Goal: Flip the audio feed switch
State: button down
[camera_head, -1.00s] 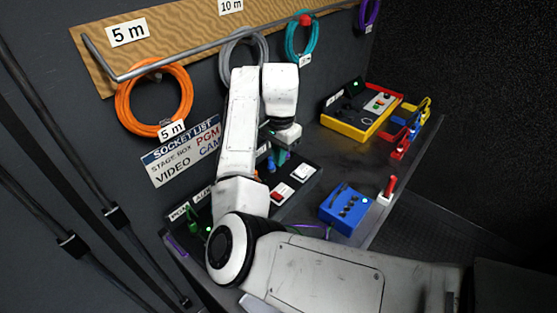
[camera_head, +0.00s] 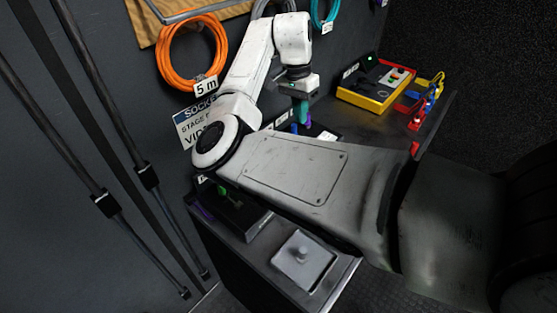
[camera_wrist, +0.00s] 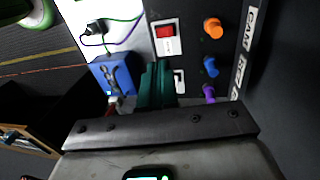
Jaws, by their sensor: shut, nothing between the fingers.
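My gripper (camera_head: 301,112) points down over the dark panel in the head view, at the far end of my arm. In the wrist view its green fingers (camera_wrist: 156,86) are together and empty. A rocker switch with a red face and white frame (camera_wrist: 166,32) sits above the fingertips. A second, white switch (camera_wrist: 179,80) lies right beside the fingers, partly hidden by them. I cannot read which one is the audio feed switch. I cannot tell whether the fingers touch anything. In the head view my arm hides both switches.
Orange (camera_wrist: 213,28), blue (camera_wrist: 211,67) and purple (camera_wrist: 208,92) plugs stand right of the switches. A blue box (camera_wrist: 116,74) lies left of the fingers. A yellow-edged console (camera_head: 374,84) stands at the back right. A grey box (camera_head: 303,258) sits at the front.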

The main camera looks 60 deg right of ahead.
jog(key=shift+w, duration=0.1)
jog(key=f+p, duration=0.1)
jog(key=f, duration=0.3)
jog(key=s+f, duration=0.1)
jog(key=f, duration=0.4)
jog(key=s+f+p, duration=0.1)
jog(key=f, duration=0.4)
jog(key=shift+s+a+p, duration=0.1)
jog(key=shift+a+p, duration=0.2)
jog(key=shift+p, duration=0.05)
